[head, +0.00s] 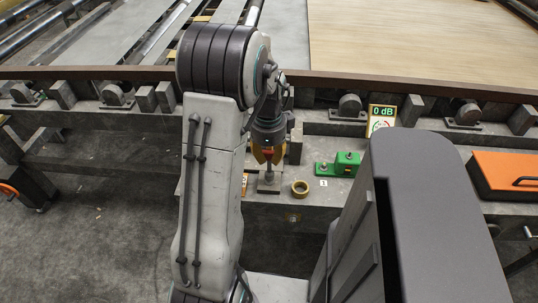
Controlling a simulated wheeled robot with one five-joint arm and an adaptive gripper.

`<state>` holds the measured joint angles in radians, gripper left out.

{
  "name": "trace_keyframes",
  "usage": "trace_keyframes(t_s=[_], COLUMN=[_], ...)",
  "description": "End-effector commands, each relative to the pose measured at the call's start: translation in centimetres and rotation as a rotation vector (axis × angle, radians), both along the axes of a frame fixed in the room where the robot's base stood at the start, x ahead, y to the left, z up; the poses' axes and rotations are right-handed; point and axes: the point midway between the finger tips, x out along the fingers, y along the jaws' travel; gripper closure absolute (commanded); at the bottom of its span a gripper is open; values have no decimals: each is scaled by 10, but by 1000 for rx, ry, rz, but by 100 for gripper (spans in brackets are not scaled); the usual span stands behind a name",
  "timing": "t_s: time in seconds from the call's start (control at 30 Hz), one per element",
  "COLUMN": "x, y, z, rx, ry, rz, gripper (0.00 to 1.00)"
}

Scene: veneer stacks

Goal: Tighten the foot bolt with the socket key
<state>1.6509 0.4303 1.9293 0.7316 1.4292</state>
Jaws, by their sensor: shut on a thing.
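My gripper (267,156) points down over the grey bench and is shut on what looks like the socket key (268,172). A reddish part shows between the yellow-orange fingers, and a thin grey shaft stands upright below them. The shaft's lower end meets or hangs just over a small grey foot plate (269,188). The foot bolt itself is too small to make out, and I cannot tell whether the key sits on it. My arm hides part of the bench left of the gripper.
A yellow-brown ring (300,188) lies close to the right of the foot plate. A brown rail (420,86) runs behind, before a veneer sheet (420,35).

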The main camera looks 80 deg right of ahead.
Motion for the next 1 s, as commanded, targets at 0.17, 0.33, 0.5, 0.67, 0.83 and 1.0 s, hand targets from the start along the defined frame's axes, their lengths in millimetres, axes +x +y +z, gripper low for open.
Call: trace_keyframes(t_s=[0.17, 0.33, 0.5, 0.67, 0.83, 1.0], x=[0, 0, 0, 0, 0, 0], y=[0, 0, 0, 0, 0, 0], z=[-5, -8, -11, -14, -17, -17], rx=[0, 0, 0, 0, 0, 0], ry=[0, 0, 0, 0, 0, 0], rz=[0, 0, 0, 0, 0, 0], gripper=[100, 100, 100, 100, 100, 100])
